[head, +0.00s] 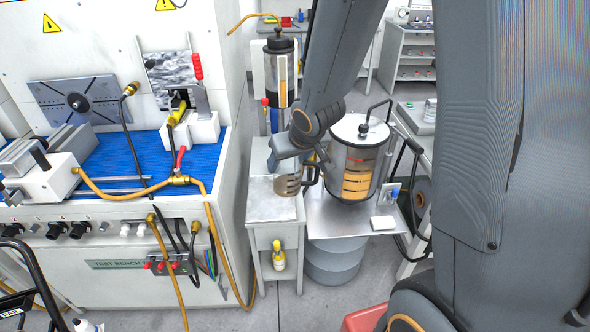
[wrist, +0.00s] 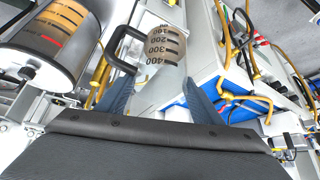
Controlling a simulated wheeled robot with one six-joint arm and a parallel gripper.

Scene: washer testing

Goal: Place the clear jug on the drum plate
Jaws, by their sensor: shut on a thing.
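The clear jug (head: 288,186), with dark graduation marks and a black handle, hangs at the end of my arm in the head view. My gripper (head: 289,167) is shut on it, partly hidden by my wrist. In the wrist view, the jug (wrist: 160,46) shows between the fingers of my gripper (wrist: 160,88), its handle pointing left. The drum plate (head: 323,222) is a grey metal sheet on a grey drum (head: 336,262), to the right of the jug. The jug appears over the neighbouring cabinet top, apart from the plate's open front area; its exact height is unclear.
A large clear cylinder (head: 356,160) with orange marks stands on the plate's back part, close right of the jug. A small white block (head: 383,223) lies at the plate's right front. The cabinet top (head: 268,208) is bare. The test bench (head: 110,245) stands left.

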